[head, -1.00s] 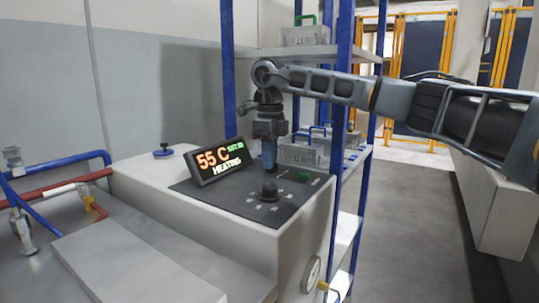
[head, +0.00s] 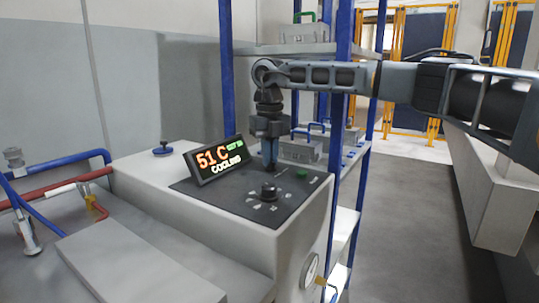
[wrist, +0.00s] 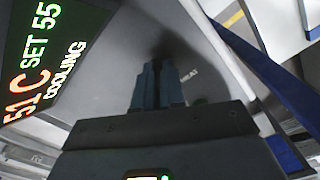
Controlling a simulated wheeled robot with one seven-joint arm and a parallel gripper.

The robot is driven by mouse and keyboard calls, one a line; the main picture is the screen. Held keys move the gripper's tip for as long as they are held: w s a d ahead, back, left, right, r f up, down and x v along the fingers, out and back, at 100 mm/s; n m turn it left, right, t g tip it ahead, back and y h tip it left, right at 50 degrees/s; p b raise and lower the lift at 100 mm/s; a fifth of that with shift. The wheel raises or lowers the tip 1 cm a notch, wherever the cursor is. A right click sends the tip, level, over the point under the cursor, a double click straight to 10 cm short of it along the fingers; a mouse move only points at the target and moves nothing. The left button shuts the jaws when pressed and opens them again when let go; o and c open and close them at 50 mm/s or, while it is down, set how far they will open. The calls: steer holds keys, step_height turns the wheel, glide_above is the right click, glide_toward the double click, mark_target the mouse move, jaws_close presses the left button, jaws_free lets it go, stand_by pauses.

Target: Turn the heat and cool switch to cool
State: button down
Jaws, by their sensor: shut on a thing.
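The heat and cool switch is hidden under my gripper (head: 270,165) on the dark control panel (head: 225,195). My gripper points straight down at the panel's back part, beside the display. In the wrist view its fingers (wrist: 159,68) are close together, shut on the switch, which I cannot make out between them. A label ending in "AT" shows to their right. The tilted display (head: 217,160) reads 51 C and COOLING. In the wrist view the display (wrist: 48,60) also reads SET 55.
A black round knob (head: 268,190) stands on the panel in front of my gripper. A green button (head: 301,174) is to its right. A blue-posted shelf (head: 342,130) with grey cases stands close behind. Red and blue pipes (head: 60,184) run at the left.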

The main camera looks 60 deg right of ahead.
stand_by(0.5)
steer(key=c, duration=1.2)
jaws_free()
steer(key=shift+r+p, duration=0.3)
steer(key=shift+r, duration=3.65)
